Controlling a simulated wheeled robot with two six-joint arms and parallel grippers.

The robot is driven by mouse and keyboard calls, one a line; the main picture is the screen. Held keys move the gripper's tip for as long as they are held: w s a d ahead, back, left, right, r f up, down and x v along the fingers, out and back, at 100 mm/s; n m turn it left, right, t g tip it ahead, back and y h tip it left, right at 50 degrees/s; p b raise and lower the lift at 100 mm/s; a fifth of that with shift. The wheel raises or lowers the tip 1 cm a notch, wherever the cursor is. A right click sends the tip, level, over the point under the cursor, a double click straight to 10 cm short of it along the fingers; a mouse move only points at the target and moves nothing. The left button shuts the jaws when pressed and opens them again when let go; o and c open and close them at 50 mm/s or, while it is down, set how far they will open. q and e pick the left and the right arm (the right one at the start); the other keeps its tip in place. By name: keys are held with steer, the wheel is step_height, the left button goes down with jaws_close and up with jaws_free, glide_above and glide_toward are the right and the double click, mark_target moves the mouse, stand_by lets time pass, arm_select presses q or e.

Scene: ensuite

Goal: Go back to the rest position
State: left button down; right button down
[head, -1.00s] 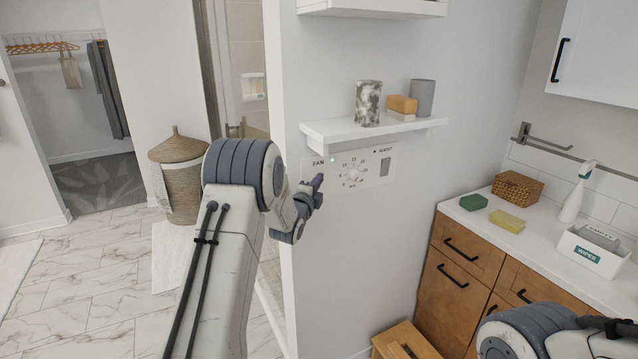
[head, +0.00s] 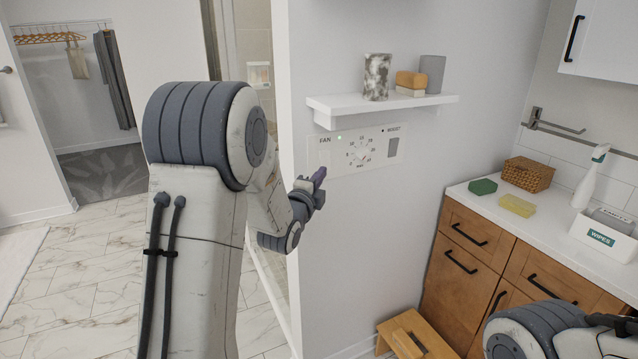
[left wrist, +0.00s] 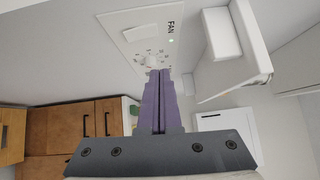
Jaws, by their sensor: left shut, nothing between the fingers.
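My left gripper (head: 318,180) is shut and empty, in front of the white wall and a little below and left of the fan control panel (head: 357,150). In the left wrist view its two purple fingers (left wrist: 158,100) lie together, with the panel (left wrist: 146,38) beyond their tips.
A wooden cabinet (head: 470,240) with a white counter stands at right. A wooden stool (head: 415,335) is below.

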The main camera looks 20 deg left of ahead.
arm_select(q)
steer(key=shift+s, duration=0.35)
steer(key=s+d+f+n+g+h, duration=0.25)
steer(key=s+d+f+g, duration=0.2)
steer(key=d, duration=0.55)
steer(key=s+d+f+n+g+h, duration=0.1)
steer(key=s+d+f+n+g, duration=0.25)
steer(key=s+d, duration=0.4)
steer(key=s+d+f+n+g, duration=0.1)
steer(key=s+d+g, duration=0.1)
steer(key=s, duration=0.7)
steer(key=s+d+f+n+g+y, duration=0.1)
steer(key=s+d+n+g, duration=0.1)
steer(key=s+g, duration=0.3)
steer(key=s+d+f+n+g, duration=0.1)
steer(key=s+d+g, duration=0.1)
steer(key=s, duration=1.1)
steer(key=shift+s+d+f+g, duration=0.25)
steer(key=shift+s+f+g, duration=0.1)
steer(key=shift+g, duration=0.35)
steer(key=shift+a, duration=0.1)
